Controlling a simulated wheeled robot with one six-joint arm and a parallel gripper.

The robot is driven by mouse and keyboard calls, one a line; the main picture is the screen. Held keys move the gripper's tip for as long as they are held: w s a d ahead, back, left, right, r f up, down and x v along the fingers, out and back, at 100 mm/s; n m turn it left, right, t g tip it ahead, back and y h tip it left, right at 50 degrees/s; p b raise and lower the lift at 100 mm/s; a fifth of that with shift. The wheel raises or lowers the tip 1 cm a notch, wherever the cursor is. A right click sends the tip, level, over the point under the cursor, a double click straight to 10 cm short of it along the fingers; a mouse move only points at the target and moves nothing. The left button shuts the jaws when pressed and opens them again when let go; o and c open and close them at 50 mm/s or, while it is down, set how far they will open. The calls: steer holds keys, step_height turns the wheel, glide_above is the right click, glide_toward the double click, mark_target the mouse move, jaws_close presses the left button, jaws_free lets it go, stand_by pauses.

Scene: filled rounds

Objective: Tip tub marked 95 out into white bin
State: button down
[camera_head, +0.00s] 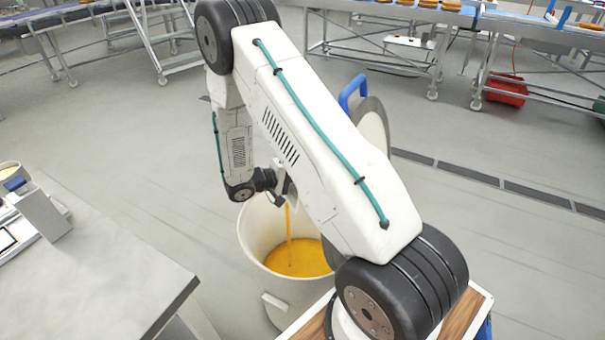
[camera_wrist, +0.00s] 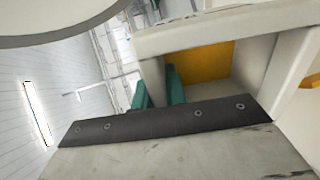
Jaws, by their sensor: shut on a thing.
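My gripper (camera_head: 277,190) is over the white bin (camera_head: 252,232) in the head view, partly hidden behind my own arm. In the wrist view its teal fingers (camera_wrist: 159,90) are shut on a cream part of the tub (camera_wrist: 215,35). The tub is tilted, and orange-yellow contents show inside it. In the head view a thin orange-yellow stream (camera_head: 289,222) falls into the bin, where a pool of the same colour (camera_head: 298,258) lies. Most of the tub is hidden there, and I cannot read its mark.
A grey worktop (camera_head: 95,275) is at the lower left, with a device (camera_head: 40,215) on it. A round disc (camera_head: 374,122) with a blue handle (camera_head: 352,91) is behind my arm. Open floor lies between.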

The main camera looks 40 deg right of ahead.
steer(key=shift+r, duration=0.1)
steer(key=shift+r, duration=3.45)
